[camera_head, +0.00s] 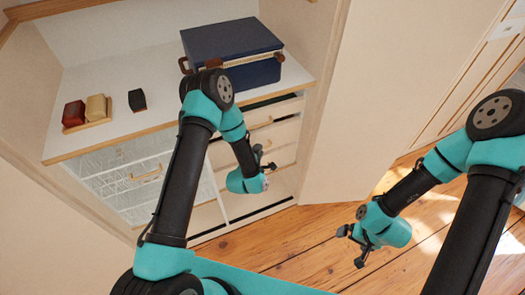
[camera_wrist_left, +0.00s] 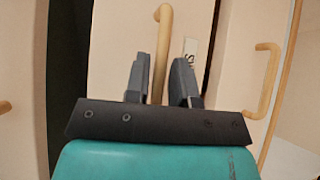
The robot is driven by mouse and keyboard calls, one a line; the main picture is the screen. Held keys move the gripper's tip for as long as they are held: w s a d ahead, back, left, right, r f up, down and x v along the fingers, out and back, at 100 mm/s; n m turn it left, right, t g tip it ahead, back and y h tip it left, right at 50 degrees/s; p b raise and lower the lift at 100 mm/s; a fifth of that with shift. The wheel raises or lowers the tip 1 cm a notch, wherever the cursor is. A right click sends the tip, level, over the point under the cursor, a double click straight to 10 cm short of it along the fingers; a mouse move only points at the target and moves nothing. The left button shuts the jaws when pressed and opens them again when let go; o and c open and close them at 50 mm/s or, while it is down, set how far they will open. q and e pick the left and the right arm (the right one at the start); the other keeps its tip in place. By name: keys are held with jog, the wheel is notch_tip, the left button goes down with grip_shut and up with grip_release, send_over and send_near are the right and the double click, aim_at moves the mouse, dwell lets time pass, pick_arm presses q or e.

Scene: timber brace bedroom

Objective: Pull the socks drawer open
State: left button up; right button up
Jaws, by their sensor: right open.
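In the left wrist view a pale drawer front (camera_wrist_left: 115,55) carries a wooden bar handle (camera_wrist_left: 162,40) and a small white label (camera_wrist_left: 190,48); the label's text is mostly unreadable. My left gripper (camera_wrist_left: 160,82) is open, with the handle between its two fingers and small gaps beside it. In the head view my left gripper (camera_head: 266,167) is at the white drawer stack (camera_head: 272,135) under the shelf, and my arm hides part of the fronts. My right gripper (camera_head: 352,247) is open and empty above the wooden floor.
A dark blue box (camera_head: 228,42) stands on the shelf (camera_head: 118,80), with a dark block (camera_head: 137,100) and red and cream items (camera_head: 87,110) to its left. A wire basket (camera_head: 125,180) is left of the drawers. A pale door panel (camera_head: 385,80) stands to their right.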

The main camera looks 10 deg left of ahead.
pick_arm(q)
jog(key=shift+w, duration=0.2)
grip_shut()
jog(key=shift+s+d, duration=0.1)
dwell(0.4)
